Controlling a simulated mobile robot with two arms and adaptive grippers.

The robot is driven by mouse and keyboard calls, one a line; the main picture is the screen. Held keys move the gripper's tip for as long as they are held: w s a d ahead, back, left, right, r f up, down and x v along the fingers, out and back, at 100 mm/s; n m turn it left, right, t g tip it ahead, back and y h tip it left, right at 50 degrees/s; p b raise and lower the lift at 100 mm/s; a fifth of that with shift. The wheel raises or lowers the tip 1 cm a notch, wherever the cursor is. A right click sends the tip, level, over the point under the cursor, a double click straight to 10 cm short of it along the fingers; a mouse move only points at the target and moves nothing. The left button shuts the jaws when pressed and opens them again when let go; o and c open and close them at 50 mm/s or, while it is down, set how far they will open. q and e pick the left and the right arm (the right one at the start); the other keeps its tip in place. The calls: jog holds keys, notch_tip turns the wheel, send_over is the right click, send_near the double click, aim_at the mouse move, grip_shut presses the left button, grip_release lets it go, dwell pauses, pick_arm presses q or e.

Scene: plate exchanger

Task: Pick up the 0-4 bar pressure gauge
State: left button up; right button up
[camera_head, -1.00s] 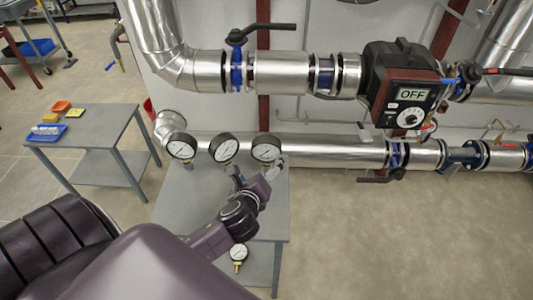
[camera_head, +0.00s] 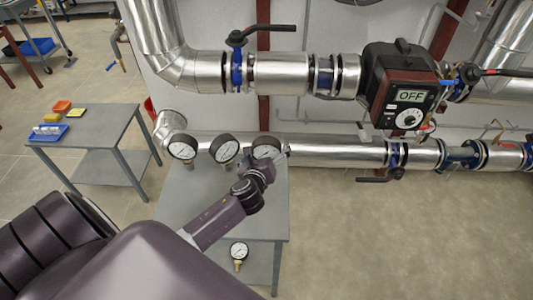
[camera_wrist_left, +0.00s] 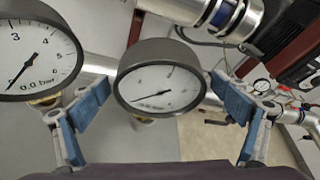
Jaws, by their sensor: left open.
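Three round black-rimmed gauges with white dials stand in a row at the back of a grey table (camera_head: 180,205): a left gauge (camera_head: 183,147), a middle gauge (camera_head: 223,148) and a right gauge (camera_head: 266,144). My left gripper (camera_head: 275,160) is at the right gauge and hides its lower part. In the left wrist view, my open left gripper (camera_wrist_left: 162,103) has blue-padded fingers on either side of a gauge (camera_wrist_left: 160,82), whose numbers are too small to read. A neighbouring gauge (camera_wrist_left: 38,52) at the left shows 3 to 6 and "bar". My right gripper is not in view.
Another gauge (camera_head: 239,250) lies on the table's lower shelf. A silver pipe (camera_head: 330,155) runs just behind the row. A dark red pump (camera_head: 400,85) reading OFF is at the right. A side table (camera_head: 100,120) holds small coloured trays.

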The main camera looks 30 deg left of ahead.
pick_arm(q)
jog(key=shift+w+f, duration=0.1)
jog(key=shift+w, duration=0.05)
jog(key=c, duration=1.7)
